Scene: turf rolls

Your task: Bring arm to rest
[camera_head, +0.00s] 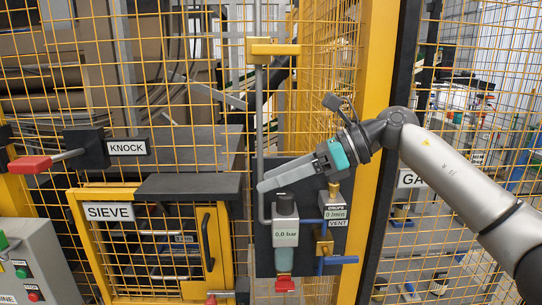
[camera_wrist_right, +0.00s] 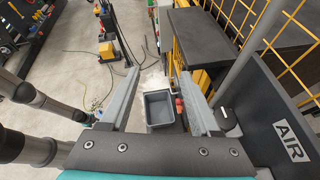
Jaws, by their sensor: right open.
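My right arm (camera_head: 455,180) comes in from the right side of the head view. Its gripper (camera_head: 268,180) points left and slightly down, in front of the black panel with the air unit. The fingers overlap from this side, just above the air unit (camera_head: 285,232), which reads 0.0 bar; I cannot tell if they touch it. In the wrist view, the gripper (camera_wrist_right: 160,72) has its two fingers wide apart with nothing between them.
A yellow mesh fence and post (camera_head: 376,60) stand close by the arm. A blue valve handle (camera_head: 340,260) sits below the gripper. The SIEVE door (camera_head: 155,250) and red KNOCK lever (camera_head: 30,164) are left. A grey bin (camera_wrist_right: 160,107) is on the floor below.

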